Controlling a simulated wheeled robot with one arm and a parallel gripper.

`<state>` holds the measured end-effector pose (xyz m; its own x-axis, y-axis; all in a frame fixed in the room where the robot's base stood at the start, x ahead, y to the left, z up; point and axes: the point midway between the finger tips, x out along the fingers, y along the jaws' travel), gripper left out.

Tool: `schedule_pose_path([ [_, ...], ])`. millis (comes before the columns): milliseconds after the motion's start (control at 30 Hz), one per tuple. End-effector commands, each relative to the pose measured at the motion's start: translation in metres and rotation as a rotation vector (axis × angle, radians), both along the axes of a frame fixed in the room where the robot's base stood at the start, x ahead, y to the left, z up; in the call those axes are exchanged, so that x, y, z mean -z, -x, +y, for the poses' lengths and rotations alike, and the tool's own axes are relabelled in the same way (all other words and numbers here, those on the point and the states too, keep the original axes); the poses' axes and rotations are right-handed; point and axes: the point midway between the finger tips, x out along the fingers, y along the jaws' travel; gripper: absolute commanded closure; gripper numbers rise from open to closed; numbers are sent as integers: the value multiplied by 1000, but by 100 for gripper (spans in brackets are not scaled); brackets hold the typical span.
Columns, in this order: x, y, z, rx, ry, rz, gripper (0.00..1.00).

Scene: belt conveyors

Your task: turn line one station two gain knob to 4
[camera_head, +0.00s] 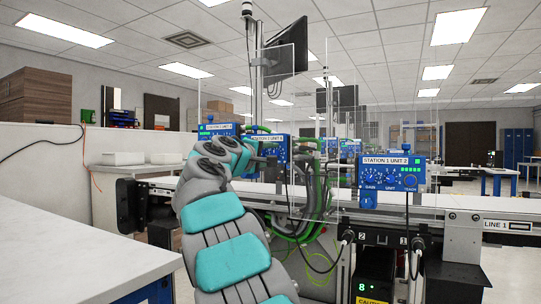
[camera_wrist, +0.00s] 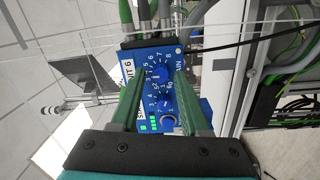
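In the wrist view, a blue control box (camera_wrist: 173,51) fills the space ahead of my gripper (camera_wrist: 159,80). The fingers stand apart and look empty. Their contact with the box is unclear.
Another blue box (camera_head: 415,183), labelled "STATION 1 UNIT 2", stands right along the conveyor (camera_head: 470,204). A further box (camera_head: 222,127) is at the left. Clear panels and dark cables hang around. A white counter (camera_head: 75,225) occupies the near left.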

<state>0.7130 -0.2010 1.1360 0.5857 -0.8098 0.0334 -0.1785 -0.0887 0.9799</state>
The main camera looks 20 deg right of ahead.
Motion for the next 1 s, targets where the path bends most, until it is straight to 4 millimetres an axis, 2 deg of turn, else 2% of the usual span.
schedule_pose_path([
  [100, 0, 0, 0, 0, -1, 1, 44],
  [467, 1, 2, 3, 1, -1, 1, 44],
  [667, 4, 14, 20, 1, -1, 3, 44],
  [1000, 4, 43, 61, -1, 1, 1, 44],
])
